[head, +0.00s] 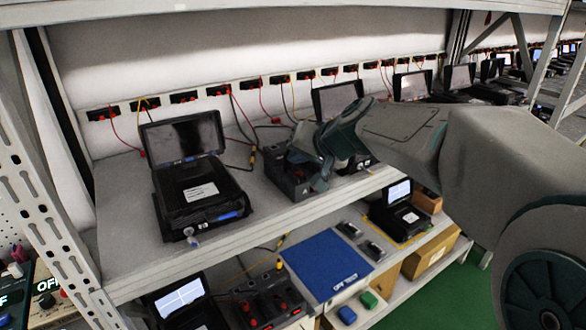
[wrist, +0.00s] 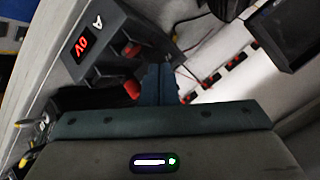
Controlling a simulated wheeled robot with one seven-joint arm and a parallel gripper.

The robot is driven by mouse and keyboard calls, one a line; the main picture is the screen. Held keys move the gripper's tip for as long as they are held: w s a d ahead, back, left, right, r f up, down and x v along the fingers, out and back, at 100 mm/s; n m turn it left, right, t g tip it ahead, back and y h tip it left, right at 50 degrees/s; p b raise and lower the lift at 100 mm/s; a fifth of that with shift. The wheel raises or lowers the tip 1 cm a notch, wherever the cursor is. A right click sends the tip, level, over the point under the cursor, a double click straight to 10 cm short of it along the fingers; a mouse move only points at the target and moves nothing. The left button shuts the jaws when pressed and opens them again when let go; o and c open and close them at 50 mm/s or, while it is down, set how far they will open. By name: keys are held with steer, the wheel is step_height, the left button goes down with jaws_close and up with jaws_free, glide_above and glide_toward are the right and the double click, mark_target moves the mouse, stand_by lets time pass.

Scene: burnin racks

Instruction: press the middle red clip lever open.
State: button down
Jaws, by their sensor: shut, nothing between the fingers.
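A dark grey box (wrist: 92,48) with a red "0V" display and a white "A" fills the upper left of the wrist view. Two red clip levers show on it, one farther (wrist: 132,50) and one nearer (wrist: 132,90); I cannot tell which is the middle one, and others may be hidden. My gripper (wrist: 160,70) is shut and empty, its dark teal fingers just right of the levers; contact cannot be told. In the head view the same box (head: 286,184) stands on the upper shelf, and my gripper (head: 321,184) is at its right side, partly covering it.
A black open-lidded unit (head: 200,195) stands left on the upper shelf (head: 125,225). Red and black sockets (head: 185,97) with cables line the back wall. More screened units stand to the right. The lower shelf holds a blue mat (head: 325,262) and another box with red levers (head: 262,312).

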mark_target(300, 173)
steer(key=shift+s+d+r+p, duration=0.15)
steer(key=shift+r+p, duration=0.65)
steer(key=shift+r, duration=0.5)
steer(key=shift+s+d+r+p, duration=0.1)
steer(key=shift+r+p, duration=0.7)
steer(key=shift+r, duration=0.45)
steer(key=shift+f, duration=0.1)
steer(key=s+d+f+g+h, duration=0.1)
steer(key=s+d+f+h, duration=0.1)
steer(key=s+d+f, duration=0.3)
steer(key=s+d+f+g+h, duration=0.2)
steer(key=s+d+f, duration=0.2)
steer(key=s, duration=0.7)
steer(key=s+d+f+n+g+h, duration=0.1)
steer(key=s+d+f+g+h, duration=0.1)
steer(key=s+d+f, duration=0.3)
steer(key=s+f, duration=0.1)
steer(key=s, duration=0.3)
steer(key=shift+d+f+h, duration=0.3)
